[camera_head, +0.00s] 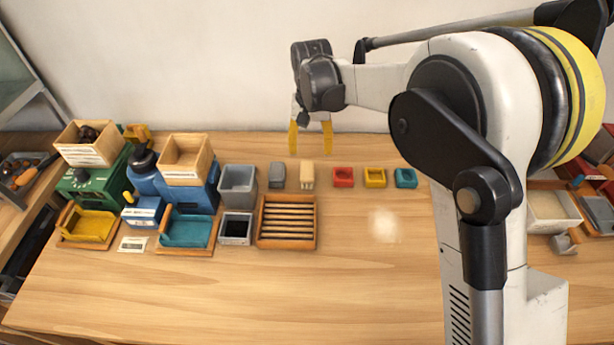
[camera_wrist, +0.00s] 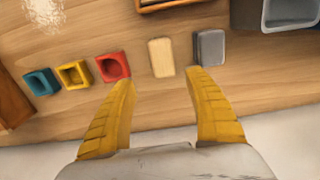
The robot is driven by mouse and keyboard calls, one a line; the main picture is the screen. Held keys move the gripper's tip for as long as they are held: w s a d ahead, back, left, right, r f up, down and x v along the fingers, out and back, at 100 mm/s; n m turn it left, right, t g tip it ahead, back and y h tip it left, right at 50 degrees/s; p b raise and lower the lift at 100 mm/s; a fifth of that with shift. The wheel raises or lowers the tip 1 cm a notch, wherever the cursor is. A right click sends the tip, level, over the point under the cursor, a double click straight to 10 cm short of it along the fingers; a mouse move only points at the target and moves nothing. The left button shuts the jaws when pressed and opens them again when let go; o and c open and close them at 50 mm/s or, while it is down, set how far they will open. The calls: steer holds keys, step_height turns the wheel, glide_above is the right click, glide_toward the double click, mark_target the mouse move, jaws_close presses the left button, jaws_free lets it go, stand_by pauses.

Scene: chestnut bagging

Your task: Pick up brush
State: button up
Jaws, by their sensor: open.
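A small pale tan block (camera_head: 307,174), which looks most like the brush, lies near the back of the wooden table. In the wrist view the tan block (camera_wrist: 161,57) lies just beyond the gap between my fingertips. My gripper (camera_head: 310,140) hangs above the back of the table with its yellow fingers pointing down. My gripper (camera_wrist: 161,77) is open and empty, apart from the tan block. A grey block (camera_head: 277,175) sits just left of the tan block; in the wrist view it is to the right (camera_wrist: 210,48).
Red (camera_head: 343,177), yellow (camera_head: 375,177) and teal (camera_head: 405,178) small trays stand right of the tan block. A slatted wooden tray (camera_head: 262,222) and a grey bin (camera_head: 238,185) stand to the left. The table's front is clear. A wall rises behind.

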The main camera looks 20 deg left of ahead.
mark_target(308, 170)
step_height(308, 170, down, 2)
steer(key=shift+f, duration=0.1)
steer(key=f+b, duration=0.1)
steer(key=s+f+b, duration=0.1)
steer(key=f, duration=0.2)
steer(key=shift+s+a+f+b, duration=0.15)
steer(key=shift+s+a+b, duration=0.05)
steer(key=shift+s+b, duration=0.2)
steer(key=shift+f, duration=0.3)
steer(key=shift+r, duration=0.1)
steer(key=c, duration=1.3)
